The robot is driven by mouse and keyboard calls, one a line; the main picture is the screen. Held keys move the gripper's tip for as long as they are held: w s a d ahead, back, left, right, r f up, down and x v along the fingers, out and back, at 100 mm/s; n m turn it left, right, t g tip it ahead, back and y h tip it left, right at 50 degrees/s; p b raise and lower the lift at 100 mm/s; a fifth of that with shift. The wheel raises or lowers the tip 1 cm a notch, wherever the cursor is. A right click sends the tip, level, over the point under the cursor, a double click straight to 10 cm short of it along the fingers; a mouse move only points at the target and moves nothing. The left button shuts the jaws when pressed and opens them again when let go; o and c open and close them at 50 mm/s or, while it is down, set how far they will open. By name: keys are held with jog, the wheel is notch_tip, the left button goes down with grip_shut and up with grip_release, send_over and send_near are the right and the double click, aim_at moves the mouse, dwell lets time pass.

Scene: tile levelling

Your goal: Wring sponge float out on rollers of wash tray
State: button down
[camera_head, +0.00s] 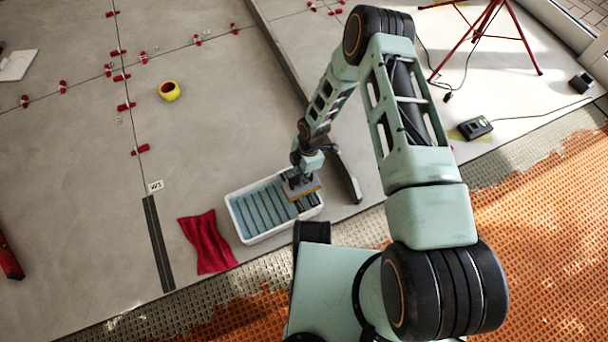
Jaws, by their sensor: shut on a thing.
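The white wash tray (243,230) lies on the grey tiles in front of my base. Bluish water with dark ribs under it fills most of it. Dark rollers (307,202) show at its right end. My gripper (299,182) points down over the right part of the tray. It is shut on the sponge float (303,190), which shows a grey plate with an orange-yellow edge below. The float is over or against the rollers; I cannot tell whether it touches them. The fingertips are small and partly hidden by the wrist.
A red cloth (207,242) lies left of the tray. A dark strip (158,243) lies beyond it, near the W1 label. A long dark bar (343,177) runs right of the tray. A yellow tape roll (170,91), red levelling clips and a red tripod (487,25) stand farther off.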

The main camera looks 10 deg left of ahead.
aim_at(290, 181)
jog(key=shift+s+a+f, duration=0.1)
jog(key=shift+s+a, duration=0.45)
jog(key=shift+a, duration=0.45)
jog(key=shift+s+a, duration=0.5)
jog(key=shift+a, duration=0.2)
jog(key=shift+r+p, duration=2.05)
jog(key=shift+r, duration=1.55)
